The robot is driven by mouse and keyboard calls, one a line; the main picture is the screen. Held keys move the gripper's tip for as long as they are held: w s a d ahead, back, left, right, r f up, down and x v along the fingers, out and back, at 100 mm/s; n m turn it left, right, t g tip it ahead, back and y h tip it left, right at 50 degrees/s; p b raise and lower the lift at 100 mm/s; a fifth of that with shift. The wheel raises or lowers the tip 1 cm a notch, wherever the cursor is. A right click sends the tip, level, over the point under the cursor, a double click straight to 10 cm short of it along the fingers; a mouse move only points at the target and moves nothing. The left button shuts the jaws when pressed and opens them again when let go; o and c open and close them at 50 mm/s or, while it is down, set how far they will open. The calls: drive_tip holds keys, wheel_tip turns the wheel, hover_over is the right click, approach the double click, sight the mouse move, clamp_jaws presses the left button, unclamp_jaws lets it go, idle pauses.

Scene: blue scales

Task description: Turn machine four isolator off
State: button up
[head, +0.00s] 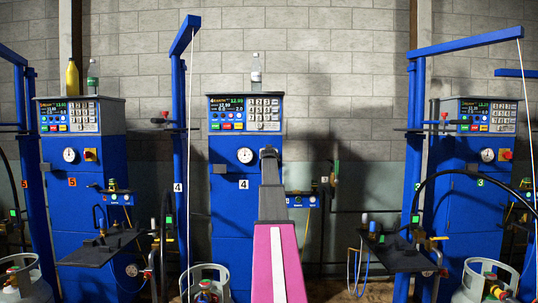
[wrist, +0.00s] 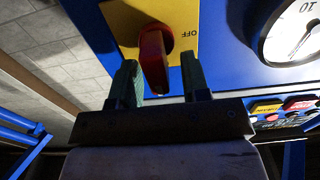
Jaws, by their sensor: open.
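Machine four (head: 231,180) is the blue cabinet in the middle of the head view, marked 4. My arm reaches up to its front, and my gripper (head: 268,153) hides the isolator there. In the wrist view the isolator is a red handle (wrist: 153,62) on a yellow plate (wrist: 125,18). The word OFF shows upside down right of the handle. My gripper (wrist: 161,76) is open, with one dark green finger on each side of the handle.
A round gauge (wrist: 292,32) and a button panel (wrist: 285,112) lie to the right in the wrist view. A clear bottle (head: 256,69) stands on machine four. A blue post (head: 180,150) stands to its left. Machines five (head: 72,200) and three (head: 455,205) flank it.

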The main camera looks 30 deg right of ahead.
clamp_jaws()
drive_tip(key=n, duration=0.4)
drive_tip(key=shift+w+a+f+n, duration=0.1)
drive_tip(key=shift+w+a+n, duration=0.05)
drive_tip(key=shift+a+n, duration=0.25)
drive_tip(key=shift+w+a+f+n, duration=0.15)
drive_tip(key=shift+f+n, duration=0.15)
drive_tip(key=shift+n, duration=1.85)
drive_tip(key=shift+w+a+f+n, duration=0.15)
drive_tip(key=shift+f+n, duration=0.1)
drive_tip(key=shift+n, duration=1.85)
drive_tip(key=shift+a+f+n, duration=0.15)
drive_tip(key=shift+f+n, duration=0.15)
drive_tip(key=shift+n, duration=1.85)
